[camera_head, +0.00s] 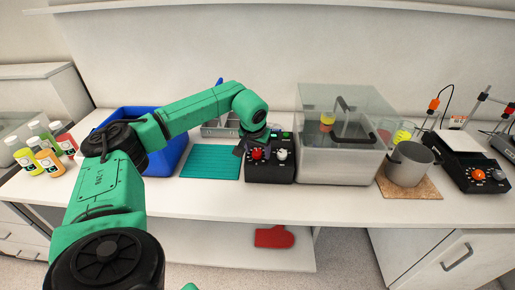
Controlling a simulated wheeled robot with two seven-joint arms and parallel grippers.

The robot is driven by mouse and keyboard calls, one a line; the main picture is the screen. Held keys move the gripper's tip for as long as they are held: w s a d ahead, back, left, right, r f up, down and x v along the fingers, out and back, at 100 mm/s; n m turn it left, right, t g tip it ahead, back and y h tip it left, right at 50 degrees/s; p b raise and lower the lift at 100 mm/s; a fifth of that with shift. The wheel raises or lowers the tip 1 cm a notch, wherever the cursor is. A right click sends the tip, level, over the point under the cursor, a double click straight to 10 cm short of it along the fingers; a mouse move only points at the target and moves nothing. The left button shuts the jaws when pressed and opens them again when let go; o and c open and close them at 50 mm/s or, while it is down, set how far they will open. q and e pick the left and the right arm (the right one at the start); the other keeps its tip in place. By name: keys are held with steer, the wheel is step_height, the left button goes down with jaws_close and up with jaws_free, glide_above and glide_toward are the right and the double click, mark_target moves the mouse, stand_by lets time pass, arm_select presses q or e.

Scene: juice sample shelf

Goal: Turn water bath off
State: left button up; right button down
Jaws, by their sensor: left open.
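The water bath (338,165) is a clear-lidded metal tank on the bench, right of centre. My left gripper (251,149) is at the upper left of the control box, by the red knob. Its fingers are open but small and partly hidden by the wrist, and I cannot tell whether they touch the knob. My right gripper is not in view.
A teal mat (210,163) and a blue bin (168,158) lie left of the box. Several juice bottles (48,160) stand at far left. A metal pot (409,165) sits on a cork mat at right, beside a black hotplate (468,170). A red mitt (273,237) lies on the lower shelf.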

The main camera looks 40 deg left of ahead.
arm_select(q)
steer(key=shift+s, duration=0.15)
steer(key=shift+s+r, duration=0.1)
steer(key=c, duration=0.8)
jaws_close()
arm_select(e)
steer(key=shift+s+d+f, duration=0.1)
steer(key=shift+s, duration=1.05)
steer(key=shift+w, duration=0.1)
